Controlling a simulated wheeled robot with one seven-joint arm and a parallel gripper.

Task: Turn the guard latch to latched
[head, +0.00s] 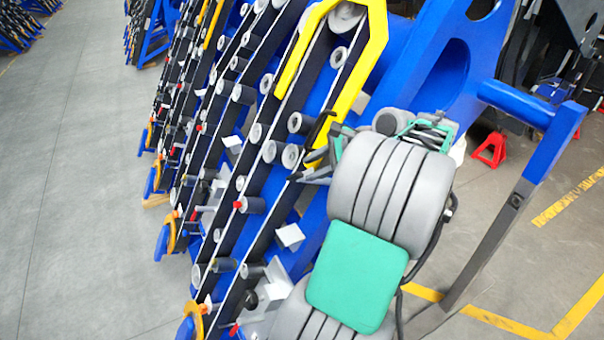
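A yellow guard (371,48) arches over the upper end of the nearest blue row unit. A small dark piece (324,124) sits at the guard's lower right leg and may be the latch; its position is too small to read. My gripper (312,175) is beside the lower end of that leg, just below the dark piece. Its dark fingers are small and partly hidden behind my grey arm, so I cannot tell whether they are open, or whether they touch the latch.
Several blue row units with rollers, black chains and orange end rings (190,322) slope down to the left. A blue beam with a grey leg (490,245) stands at right. Red stands (490,149) are behind it. Grey floor (70,190) at left is clear.

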